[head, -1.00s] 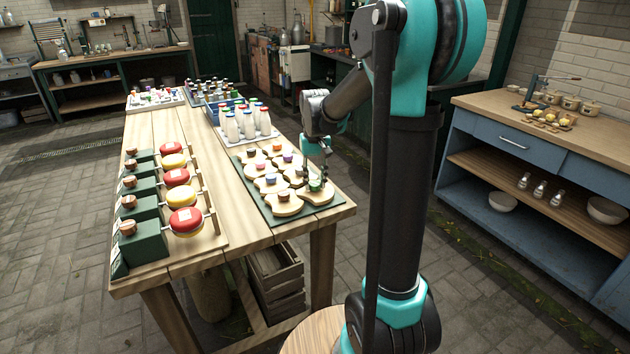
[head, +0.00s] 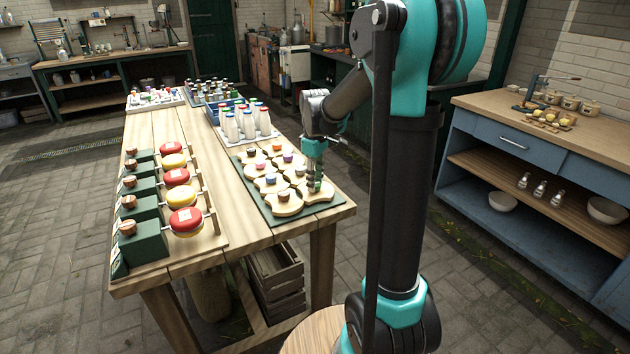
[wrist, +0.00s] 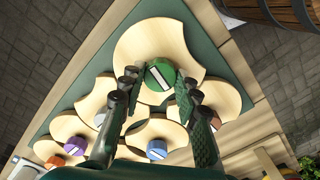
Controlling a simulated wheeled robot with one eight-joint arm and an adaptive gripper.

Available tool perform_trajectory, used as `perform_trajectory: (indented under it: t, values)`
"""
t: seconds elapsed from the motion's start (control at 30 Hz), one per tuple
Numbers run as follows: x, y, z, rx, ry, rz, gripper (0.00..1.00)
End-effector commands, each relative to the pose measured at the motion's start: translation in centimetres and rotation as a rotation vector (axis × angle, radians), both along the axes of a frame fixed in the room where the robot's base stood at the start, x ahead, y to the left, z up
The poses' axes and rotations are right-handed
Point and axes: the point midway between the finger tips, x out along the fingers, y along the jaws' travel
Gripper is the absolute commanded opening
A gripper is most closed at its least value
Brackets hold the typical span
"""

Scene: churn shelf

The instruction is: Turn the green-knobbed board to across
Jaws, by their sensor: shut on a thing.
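The green-knobbed board (wrist: 150,40) is a pale wooden piece with a narrow waist. It lies at the near right corner of the dark green tray (head: 272,217), and its bare wood shows in the head view (head: 324,194). Its green knob (wrist: 160,74) bears a white stripe, slanted down to the right in the wrist view. My gripper (wrist: 156,88) points down over this board, a finger on either side of the knob, shut on it. In the head view my gripper (head: 315,187) mostly hides the knob.
White bottles (head: 248,124) stand behind the tray. Red and yellow discs (head: 186,220) on green blocks line the table's left side. Open floor lies beyond the table edge.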

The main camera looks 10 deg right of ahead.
Motion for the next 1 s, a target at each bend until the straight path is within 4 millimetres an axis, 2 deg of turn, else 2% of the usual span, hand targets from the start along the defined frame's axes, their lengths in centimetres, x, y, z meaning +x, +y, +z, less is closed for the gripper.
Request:
perform_trajectory:
  t: [0.4,0.93,0.97,1.0]
  values:
    - [0.04,-0.01,0.02,-0.001,-0.001,0.174,0.03]
    - [0.04,-0.02,0.02,-0.001,-0.001,0.195,0.03]
    - [0.04,-0.02,0.02,-0.001,-0.001,0.195,0.34]
    - [0.04,-0.02,0.02,-0.001,-0.001,0.195,0.39]
